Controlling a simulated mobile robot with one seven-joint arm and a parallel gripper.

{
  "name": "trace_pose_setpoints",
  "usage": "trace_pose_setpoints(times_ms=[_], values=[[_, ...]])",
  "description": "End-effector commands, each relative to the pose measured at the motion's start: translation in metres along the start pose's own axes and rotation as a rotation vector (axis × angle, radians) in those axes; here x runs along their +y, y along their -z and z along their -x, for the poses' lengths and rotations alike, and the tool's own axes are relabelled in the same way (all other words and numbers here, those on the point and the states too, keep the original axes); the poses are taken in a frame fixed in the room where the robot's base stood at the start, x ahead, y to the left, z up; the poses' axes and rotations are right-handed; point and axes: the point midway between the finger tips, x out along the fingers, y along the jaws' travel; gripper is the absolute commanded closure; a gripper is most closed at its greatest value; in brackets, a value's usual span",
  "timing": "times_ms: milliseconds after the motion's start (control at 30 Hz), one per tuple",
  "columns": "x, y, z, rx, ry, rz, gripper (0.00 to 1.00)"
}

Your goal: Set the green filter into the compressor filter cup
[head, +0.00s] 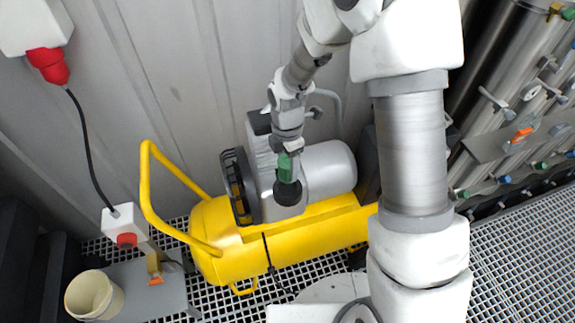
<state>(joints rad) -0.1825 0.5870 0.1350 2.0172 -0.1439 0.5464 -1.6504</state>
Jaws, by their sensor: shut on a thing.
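The green filter (286,167) is held at the end of my arm in the head view. My gripper (285,151) is shut on its upper part, and the filter points downward. A dark round cup (287,193), which looks like the compressor filter cup, lies directly below the filter in the picture. I cannot tell whether the filter touches the cup or is above it. The yellow compressor (225,262) stands on the grating, with its grey motor (330,167) just right of the filter.
A yellow handle (147,185) and a black fan guard (238,185) are left of my gripper. A cream bucket (92,295) and a red-and-white switch box (122,227) are at lower left. Steel vessels with valves (510,95) stand at right. A grey wall is behind.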

Motion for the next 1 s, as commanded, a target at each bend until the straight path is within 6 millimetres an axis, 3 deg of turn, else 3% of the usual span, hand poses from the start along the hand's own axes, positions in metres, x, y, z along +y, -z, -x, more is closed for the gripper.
trace_pose_setpoints(times_ms=[1000], values=[[0.000,0.001,-0.052,0.000,0.000,0.006,0.91]])
